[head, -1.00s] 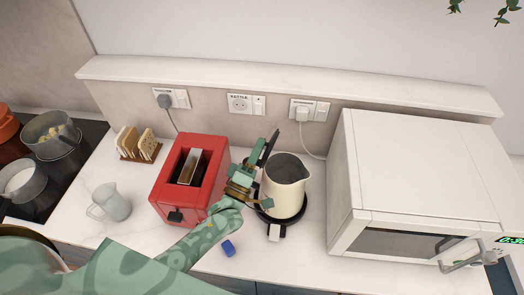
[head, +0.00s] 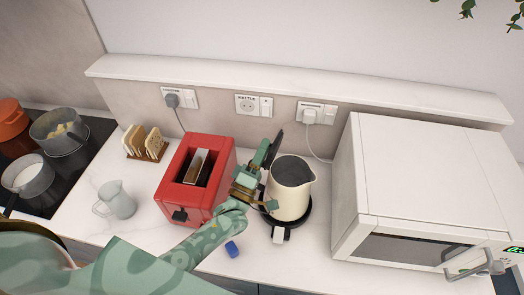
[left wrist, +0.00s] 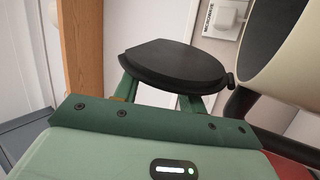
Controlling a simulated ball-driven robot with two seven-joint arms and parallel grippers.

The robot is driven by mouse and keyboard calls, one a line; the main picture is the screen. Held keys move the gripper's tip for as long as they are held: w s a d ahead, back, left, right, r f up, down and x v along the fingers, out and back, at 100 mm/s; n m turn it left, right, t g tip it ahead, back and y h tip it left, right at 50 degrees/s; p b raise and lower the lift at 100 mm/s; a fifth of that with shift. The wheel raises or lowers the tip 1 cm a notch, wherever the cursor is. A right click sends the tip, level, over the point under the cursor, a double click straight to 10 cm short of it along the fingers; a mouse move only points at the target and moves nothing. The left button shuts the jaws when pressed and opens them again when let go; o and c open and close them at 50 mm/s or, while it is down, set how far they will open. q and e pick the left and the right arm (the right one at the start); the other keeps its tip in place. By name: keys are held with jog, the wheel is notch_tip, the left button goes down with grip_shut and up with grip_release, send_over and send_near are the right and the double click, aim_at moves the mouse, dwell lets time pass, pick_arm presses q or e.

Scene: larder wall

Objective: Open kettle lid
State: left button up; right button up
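The cream kettle (head: 290,202) stands on its black base on the counter. Its mouth is uncovered and the dark inside shows. Its black lid (head: 276,143) stands raised at the back left rim. In the left wrist view the lid (left wrist: 172,66) is just beyond my fingers, with its hinge beside the kettle's cream wall (left wrist: 285,65). My left gripper (head: 265,180) is at the kettle's left side with its fingers spread apart. Whether a finger touches the lid is unclear. My right gripper is not in view.
A red toaster (head: 180,205) stands close to the left of my left gripper. A white microwave (head: 430,180) stands to the right. A grey jug (head: 117,200), a toast rack (head: 145,143) and a blue block (head: 232,249) are on the counter. Wall sockets sit behind.

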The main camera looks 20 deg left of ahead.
pick_arm(q)
jog(key=b+v, duration=0.4)
jog(key=v, duration=1.2)
jog(key=shift+s, duration=0.15)
jog(key=shift+a+f, duration=0.1)
